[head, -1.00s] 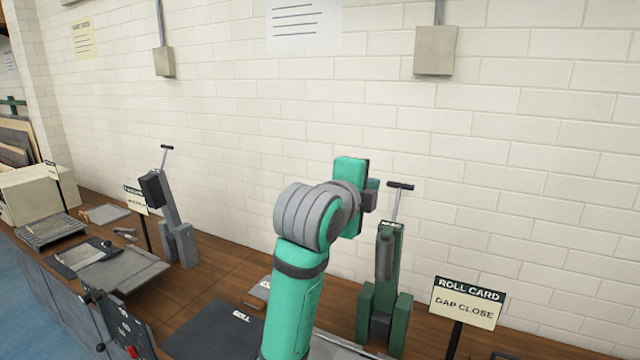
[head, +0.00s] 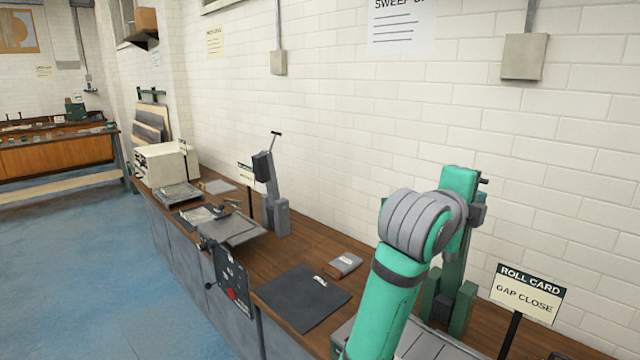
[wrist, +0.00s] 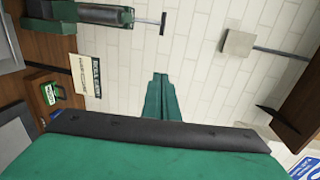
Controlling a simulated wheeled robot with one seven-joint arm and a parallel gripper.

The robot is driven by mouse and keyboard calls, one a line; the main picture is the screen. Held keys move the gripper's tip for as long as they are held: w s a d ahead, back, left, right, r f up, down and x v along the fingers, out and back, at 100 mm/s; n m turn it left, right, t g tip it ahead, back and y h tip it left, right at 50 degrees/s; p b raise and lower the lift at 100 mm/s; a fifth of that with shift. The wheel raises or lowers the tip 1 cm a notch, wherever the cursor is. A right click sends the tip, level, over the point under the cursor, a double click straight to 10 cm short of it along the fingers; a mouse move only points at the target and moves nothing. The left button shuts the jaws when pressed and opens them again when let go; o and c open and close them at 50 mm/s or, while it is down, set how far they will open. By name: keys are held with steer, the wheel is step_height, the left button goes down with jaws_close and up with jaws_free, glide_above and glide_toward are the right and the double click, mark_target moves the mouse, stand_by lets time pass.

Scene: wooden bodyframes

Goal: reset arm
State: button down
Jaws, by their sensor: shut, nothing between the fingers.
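My gripper (wrist: 162,98) shows in the wrist view as two green fingers, closed together and empty, against the white brick wall. In the head view my teal and grey arm (head: 420,240) is bent at the right, over the wooden bench. The far end of my arm overlaps the green upright machine behind it, and my fingertips cannot be made out there. My gripper is apart from the bench things in the wrist view.
The bench (head: 225,255) runs along the wall. A green machine (head: 462,300) and a roll card sign (head: 527,293) stand at the right. A grey machine (head: 277,212), black mat (head: 302,297) and light box (head: 165,165) lie leftward. Blue floor (head: 70,260) is open at left.

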steer(key=w+a+f+n+t+y, duration=0.1)
steer(key=w+a+f+n, duration=0.2)
steer(key=f, duration=0.8)
steer(key=a+f+n+t, duration=0.15)
steer(key=f+n, duration=0.35)
steer(key=f, duration=0.5)
steer(key=s+a+f+n+t+y, duration=0.1)
steer(key=s+a+f+n, duration=0.2)
steer(key=f, duration=0.4)
steer(key=s+a+f+n+y, duration=0.2)
steer(key=s+a+f+n, duration=0.15)
steer(key=f, duration=0.35)
steer(key=s+a+f+n+t+y, duration=0.1)
steer(key=s+a+f+n, duration=0.2)
steer(key=f, duration=0.5)
steer(key=s+a+f+n+y, duration=0.25)
steer(key=s+a+f, duration=0.25)
steer(key=s, duration=0.4)
steer(key=s+a+f+n+y, duration=0.2)
steer(key=s+a+f+n, duration=0.3)
steer(key=s, duration=0.4)
steer(key=s+a+r+n+y, duration=0.1)
steer(key=s+a, duration=0.1)
steer(key=s, duration=0.8)
steer(key=s+a+n+y, duration=0.1)
steer(key=s+a, duration=0.2)
steer(key=s, duration=0.7)
steer(key=shift+s+a+r, duration=0.15)
steer(key=shift+s+r, duration=0.05)
steer(key=shift+r, duration=0.15)
